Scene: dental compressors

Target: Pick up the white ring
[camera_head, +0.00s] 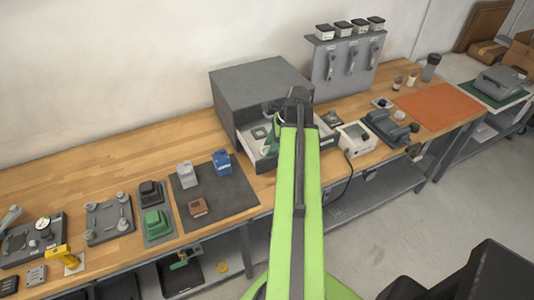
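I cannot make out a white ring in the head view. My green arm reaches up the middle of the picture to an open, light-coloured drawer (262,163) at the front of a grey cabinet (262,84). The wrist end of my arm is over this drawer area, and my gripper is mostly hidden by the arm links. Whether its fingers are open or hold anything does not show. A few small items lie in the drawer, too small to name, and my arm covers part of it.
The wooden bench (120,160) carries a dark mat (235,195) with small blocks, several fixtures at left, a white box (356,138) and an orange mat (440,105) at right. A tool rack (345,60) stands behind. The bench's back left is clear.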

